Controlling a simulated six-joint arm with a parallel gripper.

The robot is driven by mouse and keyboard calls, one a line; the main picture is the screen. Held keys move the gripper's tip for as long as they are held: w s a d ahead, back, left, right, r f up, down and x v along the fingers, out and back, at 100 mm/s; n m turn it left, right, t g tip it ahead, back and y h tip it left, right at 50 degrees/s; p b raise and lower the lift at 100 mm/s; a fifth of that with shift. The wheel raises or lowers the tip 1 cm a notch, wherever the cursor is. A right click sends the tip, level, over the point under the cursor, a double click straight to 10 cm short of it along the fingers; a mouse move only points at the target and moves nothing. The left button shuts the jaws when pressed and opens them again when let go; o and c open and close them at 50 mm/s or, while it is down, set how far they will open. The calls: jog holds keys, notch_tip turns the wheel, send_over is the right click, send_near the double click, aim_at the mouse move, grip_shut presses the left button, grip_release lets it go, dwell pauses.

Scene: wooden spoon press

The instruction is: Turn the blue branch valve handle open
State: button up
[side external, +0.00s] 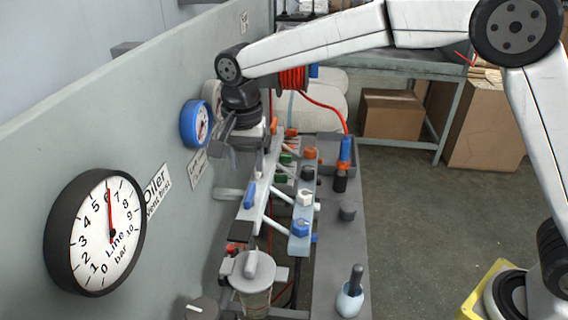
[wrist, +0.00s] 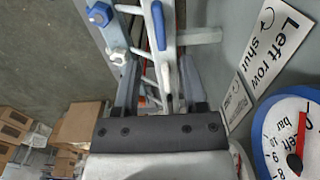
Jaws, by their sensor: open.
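A blue lever handle (side external: 250,194) sits on the pale pipework beside the grey wall panel in the side view. It appears roughly in line with the pale rail it sits on. In the wrist view the blue handle (wrist: 158,25) shows at the top, ahead of my fingertips. My gripper (side external: 228,132) is near the wall by the blue-rimmed gauge, farther back than the handle. In the wrist view my gripper (wrist: 158,72) is open, its two dark fingers apart, with pale pipework showing between them. Nothing is held.
A blue-rimmed gauge (side external: 195,123) is on the wall close to my gripper. A large black-rimmed gauge (side external: 96,232) is nearer the camera. Blue (side external: 301,229) and white (side external: 305,198) knobs stand right of the handle. A grey bench (side external: 335,270) carries small bottles.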

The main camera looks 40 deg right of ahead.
aim_at(250, 191)
jog(key=shift+f, duration=3.8)
grip_shut()
